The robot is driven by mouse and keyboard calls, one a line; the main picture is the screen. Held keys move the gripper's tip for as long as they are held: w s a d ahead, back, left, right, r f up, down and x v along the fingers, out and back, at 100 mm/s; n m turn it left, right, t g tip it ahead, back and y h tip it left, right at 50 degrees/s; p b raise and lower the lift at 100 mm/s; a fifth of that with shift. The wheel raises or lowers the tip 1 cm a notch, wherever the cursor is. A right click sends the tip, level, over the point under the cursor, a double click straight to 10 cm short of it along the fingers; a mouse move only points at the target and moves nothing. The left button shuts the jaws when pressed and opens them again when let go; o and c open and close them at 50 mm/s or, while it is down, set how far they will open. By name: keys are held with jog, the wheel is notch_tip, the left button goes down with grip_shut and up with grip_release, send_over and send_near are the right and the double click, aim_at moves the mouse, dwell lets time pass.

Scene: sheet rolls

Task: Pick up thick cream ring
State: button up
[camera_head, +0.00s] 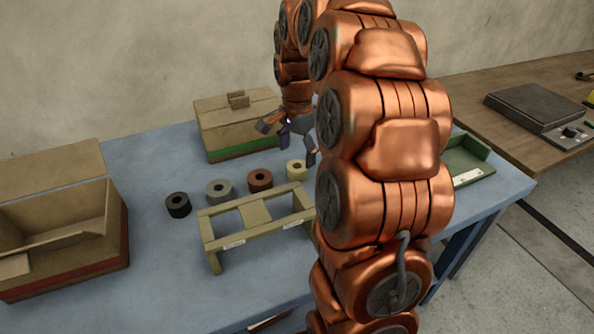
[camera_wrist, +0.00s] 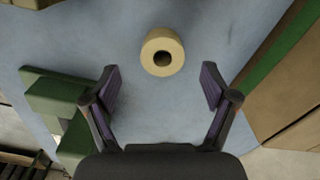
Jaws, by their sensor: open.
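The thick cream ring (camera_head: 296,169) lies on the blue table at the right end of a row of rings in the head view. In the wrist view the cream ring (camera_wrist: 163,52) shows with its dark hole, ahead of the fingertips and roughly midway between them. My gripper (camera_head: 288,139) is above the table near the ring, and its fingers are spread wide. In the wrist view my gripper (camera_wrist: 161,84) is open and empty, with nothing between the pads.
A brown ring (camera_head: 260,180), a grey ring (camera_head: 219,190) and a black ring (camera_head: 178,205) stand left of the cream one. A cream rack (camera_head: 219,245) is in front. A closed box (camera_head: 228,123) is behind, an open box (camera_head: 112,240) left, a green tray (camera_head: 466,158) right.

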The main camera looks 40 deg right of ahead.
aim_at(297, 166)
jog(key=shift+w+d+f, duration=0.1)
jog(key=shift+f, duration=1.2)
jog(key=shift+w+d+f, duration=0.1)
jog(key=shift+f, duration=1.2)
jog(key=c, duration=1.3)
